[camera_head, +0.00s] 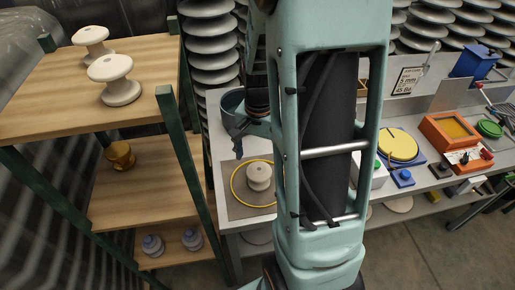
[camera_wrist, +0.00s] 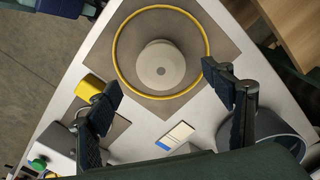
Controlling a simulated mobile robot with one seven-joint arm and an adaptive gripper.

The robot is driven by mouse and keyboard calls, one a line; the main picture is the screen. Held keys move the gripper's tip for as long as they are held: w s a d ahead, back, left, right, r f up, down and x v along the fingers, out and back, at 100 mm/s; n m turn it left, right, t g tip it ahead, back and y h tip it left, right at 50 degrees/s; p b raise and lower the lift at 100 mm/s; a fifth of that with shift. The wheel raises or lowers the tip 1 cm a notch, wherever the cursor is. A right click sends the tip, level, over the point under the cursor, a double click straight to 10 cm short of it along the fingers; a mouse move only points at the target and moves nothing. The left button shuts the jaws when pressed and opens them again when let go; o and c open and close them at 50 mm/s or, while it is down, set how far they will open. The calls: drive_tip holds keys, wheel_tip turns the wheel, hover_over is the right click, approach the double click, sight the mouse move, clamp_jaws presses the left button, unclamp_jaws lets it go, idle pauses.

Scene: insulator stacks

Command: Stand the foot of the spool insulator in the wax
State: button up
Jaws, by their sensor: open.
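A cream spool insulator (camera_head: 258,177) stands upright inside a yellow ring on a grey mat. In the wrist view its round top with a centre hole (camera_wrist: 160,65) faces the camera. My gripper (camera_wrist: 168,88) is open and empty, its two dark fingers apart on the near side of the spool, not touching it. In the head view part of my gripper (camera_head: 238,148) shows above and left of the spool; my arm hides the rest. An orange box with an amber-yellow filling (camera_head: 455,127), which may be the wax, stands at the right of the bench.
A yellow disc on a blue base (camera_head: 398,145) and a blue block (camera_head: 403,177) lie right of my arm. A grey bin (camera_wrist: 272,128) stands near my gripper. A wooden shelf (camera_head: 45,110) at left holds two white spools. Insulator stacks stand behind.

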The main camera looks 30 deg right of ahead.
sight(259, 170)
wheel_tip(259, 170, down, 7)
idle(0.3)
drive_tip(key=shift+c, duration=0.4)
drive_tip(key=c, duration=1.5)
drive_tip(key=o, duration=1.4)
drive_tip(key=shift+r, duration=0.2)
drive_tip(key=shift+r, duration=0.25)
